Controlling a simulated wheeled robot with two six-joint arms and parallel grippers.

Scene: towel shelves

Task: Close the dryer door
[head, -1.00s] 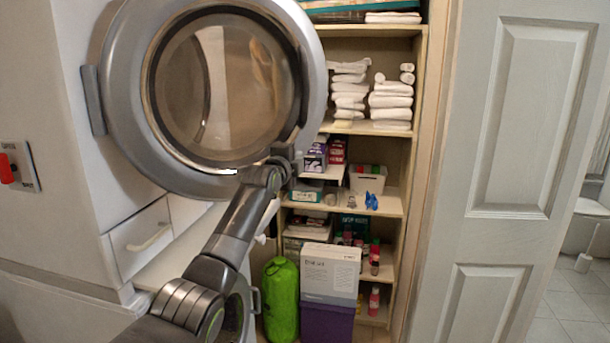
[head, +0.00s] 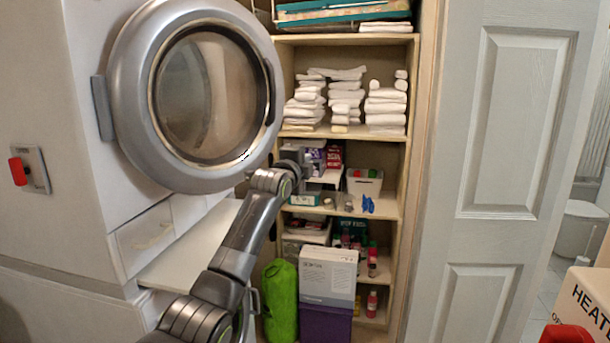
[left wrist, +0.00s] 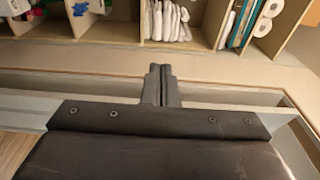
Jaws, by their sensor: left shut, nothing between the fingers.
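The dryer door (head: 140,50) is a large round grey ring with a glass window, at the upper left of the head view. Its hinge block (head: 103,108) is on its left side, on the white dryer body (head: 90,190). The door stands at an angle; how wide its gap is cannot be told. My left gripper (head: 300,165) is just right of the door's lower right rim; contact cannot be told. In the left wrist view its fingers (left wrist: 162,85) are together and empty, pointing towards shelves, with no door visible. My right gripper is not in view.
Shelves (head: 345,137) with white towels (head: 345,95) and boxes stand behind my left gripper. A green bag (head: 280,300) and a white box (head: 328,275) are below. A panelled white door (head: 510,120) is on the right. A cardboard box (head: 585,300) is at the lower right.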

